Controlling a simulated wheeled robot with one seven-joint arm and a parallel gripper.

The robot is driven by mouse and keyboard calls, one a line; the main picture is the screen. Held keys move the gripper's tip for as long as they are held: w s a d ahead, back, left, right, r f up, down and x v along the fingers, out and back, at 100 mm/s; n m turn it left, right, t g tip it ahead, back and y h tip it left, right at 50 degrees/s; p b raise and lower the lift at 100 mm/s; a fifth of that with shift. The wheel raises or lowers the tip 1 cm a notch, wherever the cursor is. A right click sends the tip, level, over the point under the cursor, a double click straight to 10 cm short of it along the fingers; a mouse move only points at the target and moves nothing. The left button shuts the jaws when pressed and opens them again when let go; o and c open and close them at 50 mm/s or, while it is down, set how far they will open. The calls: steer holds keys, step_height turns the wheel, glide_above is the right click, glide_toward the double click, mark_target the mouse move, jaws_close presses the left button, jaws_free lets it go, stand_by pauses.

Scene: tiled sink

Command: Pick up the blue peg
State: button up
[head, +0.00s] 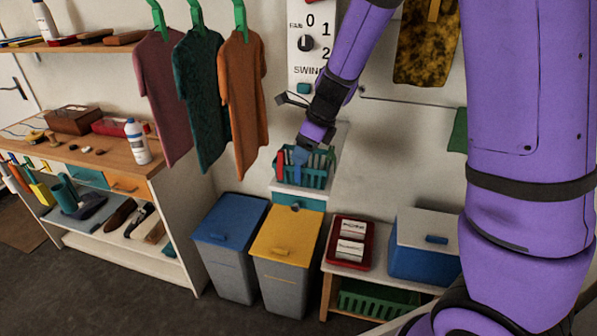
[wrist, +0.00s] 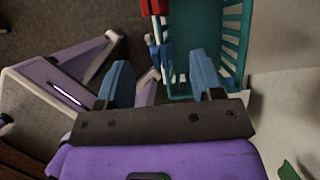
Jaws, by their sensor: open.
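The blue peg (wrist: 160,52) shows in the wrist view at the left edge of a teal basket (wrist: 238,35), just below a red peg (wrist: 155,8). My gripper (wrist: 161,80) is open, with its two blue fingers apart. In the wrist view the blue peg appears between and a little beyond the fingertips, with no visible contact. In the head view my gripper (head: 299,157) is over the basket (head: 314,181), right of the red peg (head: 281,165). The blue peg cannot be told apart from my blue fingers there.
The basket stands on a small white ledge against the wall. A blue-lidded bin (head: 230,218) and a yellow-lidded bin (head: 287,232) stand below. Hanging shirts (head: 245,90) are close on the left. A low shelf with a red tray (head: 349,243) is at right.

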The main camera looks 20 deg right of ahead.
mark_target(299, 167)
steer(key=x, duration=0.5)
steer(key=shift+s+d+f, duration=0.1)
steer(key=shift+s+d, duration=0.1)
steer(key=shift+d, duration=0.1)
steer(key=shift+c, duration=0.2)
steer(key=c, duration=0.9)
